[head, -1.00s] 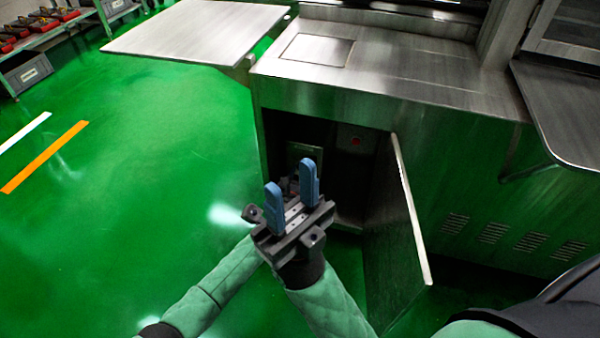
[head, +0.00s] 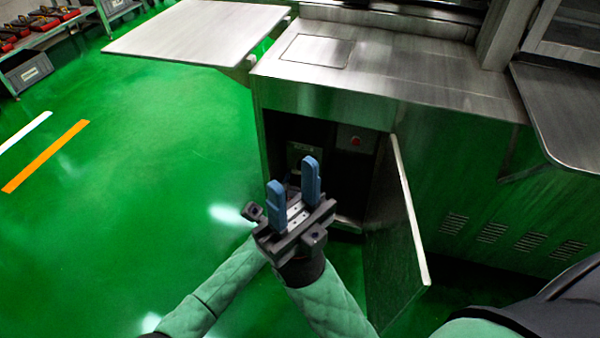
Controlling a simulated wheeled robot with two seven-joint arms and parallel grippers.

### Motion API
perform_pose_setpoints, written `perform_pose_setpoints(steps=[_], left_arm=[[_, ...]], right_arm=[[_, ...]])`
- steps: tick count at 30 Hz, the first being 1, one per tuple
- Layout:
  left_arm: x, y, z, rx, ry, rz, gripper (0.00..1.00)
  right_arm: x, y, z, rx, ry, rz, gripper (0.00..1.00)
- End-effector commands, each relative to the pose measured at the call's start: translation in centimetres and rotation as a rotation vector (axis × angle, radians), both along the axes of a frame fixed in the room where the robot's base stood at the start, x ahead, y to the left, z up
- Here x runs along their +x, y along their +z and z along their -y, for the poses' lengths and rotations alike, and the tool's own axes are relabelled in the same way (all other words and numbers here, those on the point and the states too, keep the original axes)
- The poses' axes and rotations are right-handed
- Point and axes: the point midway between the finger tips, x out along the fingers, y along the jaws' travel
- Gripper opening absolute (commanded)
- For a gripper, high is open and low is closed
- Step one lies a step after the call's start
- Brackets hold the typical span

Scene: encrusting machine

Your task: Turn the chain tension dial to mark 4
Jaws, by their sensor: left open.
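My left gripper (head: 293,190) is open and empty, with its two blue fingers pointing up toward the open cabinet (head: 325,135) in the machine's lower body. Inside the cabinet, a small metal plate (head: 298,151) shows just behind the fingertips; the gripper hides its lower part. I cannot make out a dial or any marks on it. A red round button (head: 356,141) sits on a dark box to the right of the plate. My right gripper is not in view.
The cabinet door (head: 398,240) stands open to the right of my left gripper. A metal side table (head: 195,30) sticks out at the upper left, and a metal shelf (head: 570,110) at the right. The green floor (head: 130,180) is clear on the left.

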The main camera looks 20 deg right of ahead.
Motion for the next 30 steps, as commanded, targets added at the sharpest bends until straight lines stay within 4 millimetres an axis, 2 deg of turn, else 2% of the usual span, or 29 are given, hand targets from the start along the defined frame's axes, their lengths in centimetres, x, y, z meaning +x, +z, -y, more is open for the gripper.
perform_pose_setpoints(steps=[6, 11, 30], left_arm=[[-3.0, 0.1, -1.7, 0.001, 0.000, -0.001, 0.58], [-4.2, 0.0, -2.4, 0.001, -0.001, -0.001, 0.58], [-4.5, 0.1, -2.6, -0.002, 0.000, -0.003, 0.58]], right_arm=[[0.0, 1.3, 0.3, 0.022, 0.006, 0.004, 0.36], [-0.1, 1.7, 0.4, 0.028, 0.008, 0.007, 0.36], [0.0, 1.9, 0.3, 0.032, 0.009, 0.005, 0.36]])
